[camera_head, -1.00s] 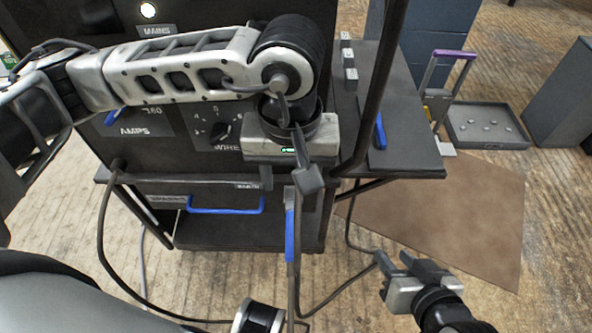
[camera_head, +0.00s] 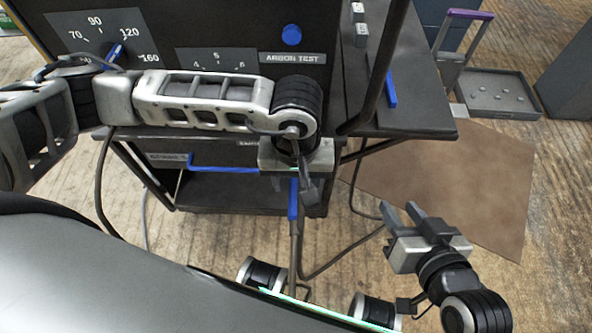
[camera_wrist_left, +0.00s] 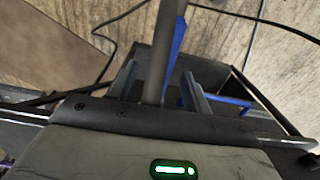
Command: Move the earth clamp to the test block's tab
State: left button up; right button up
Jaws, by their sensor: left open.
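The earth clamp seems to be the blue-handled piece (camera_head: 293,204) at the front of the black machine, with a grey cable running down from it. My left gripper (camera_head: 306,190) is right above and beside it, pointing down. In the left wrist view, its open fingers (camera_wrist_left: 160,90) stand either side of a grey rod or cable; the blue strip (camera_wrist_left: 178,50) lies just behind. The fingers do not visibly grip it. The clamp's jaws are hidden. My right gripper (camera_head: 402,214) is open and empty, low at the right. I cannot make out the test block or its tab.
The black machine (camera_head: 200,30) has dials and a lower shelf (camera_head: 230,225). A side shelf (camera_head: 415,120) carries small grey blocks and a blue bar (camera_head: 391,90). A brown mat (camera_head: 460,190) and a grey tray (camera_head: 497,103) lie right. Cables (camera_head: 335,262) loop across the floor.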

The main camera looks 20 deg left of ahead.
pick_arm(q)
grip_shut()
jog(key=shift+s+d, duration=0.15)
jog(key=shift+s, duration=0.3)
dwell(0.8)
